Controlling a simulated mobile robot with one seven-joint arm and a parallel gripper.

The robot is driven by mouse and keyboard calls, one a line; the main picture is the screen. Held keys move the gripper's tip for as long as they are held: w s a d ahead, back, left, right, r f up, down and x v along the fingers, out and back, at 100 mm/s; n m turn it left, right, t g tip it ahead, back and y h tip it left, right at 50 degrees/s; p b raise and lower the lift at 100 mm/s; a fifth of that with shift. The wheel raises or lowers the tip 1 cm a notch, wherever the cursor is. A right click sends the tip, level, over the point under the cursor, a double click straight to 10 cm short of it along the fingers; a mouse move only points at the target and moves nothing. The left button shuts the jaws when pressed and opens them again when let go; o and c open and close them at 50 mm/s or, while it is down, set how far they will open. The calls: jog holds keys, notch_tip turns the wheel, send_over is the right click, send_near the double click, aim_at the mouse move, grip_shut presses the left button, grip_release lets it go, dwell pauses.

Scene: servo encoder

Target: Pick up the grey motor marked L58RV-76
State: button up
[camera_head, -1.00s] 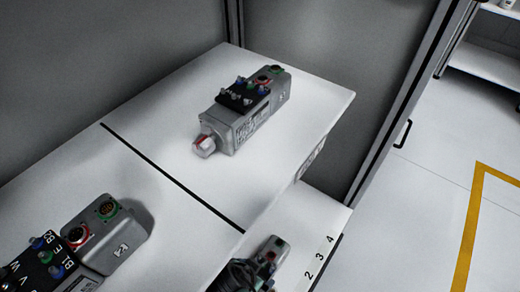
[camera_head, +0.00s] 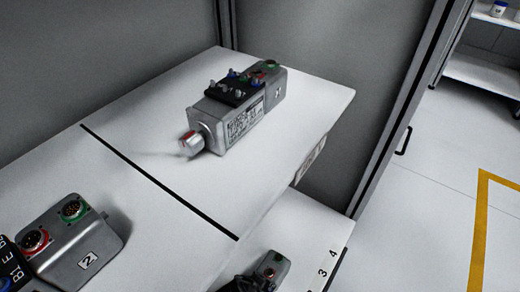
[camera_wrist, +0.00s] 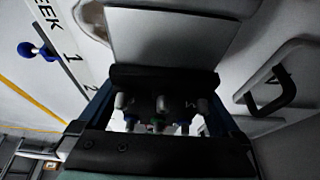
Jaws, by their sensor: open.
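A grey motor (camera_head: 237,108) lies on the upper white shelf in the head view, with a black terminal block on top and its red-tipped shaft facing lower left. A second grey motor (camera_head: 68,240) with red and green round connectors is cut off at lower left. A third (camera_head: 268,268) shows partly on the lower shelf. Their type markings are too small or hidden, so I cannot tell which is L58RV-76. My gripper (camera_wrist: 162,88) is open in the wrist view. A dark block (camera_wrist: 165,78) with pale, green and blue knobs shows between its fingers; contact is unclear.
A black line (camera_head: 160,182) divides the upper shelf (camera_head: 130,110). The lower shelf (camera_head: 305,225) carries printed numbers. Grey cabinet walls stand behind and at right. Open floor (camera_head: 430,215) with a yellow line lies further right. A black handle (camera_wrist: 268,92) shows in the wrist view.

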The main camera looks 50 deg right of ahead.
jog(key=c, duration=1.6)
jog(key=shift+w+r, duration=0.1)
jog(key=shift+r, duration=0.1)
jog(key=shift+r, duration=0.1)
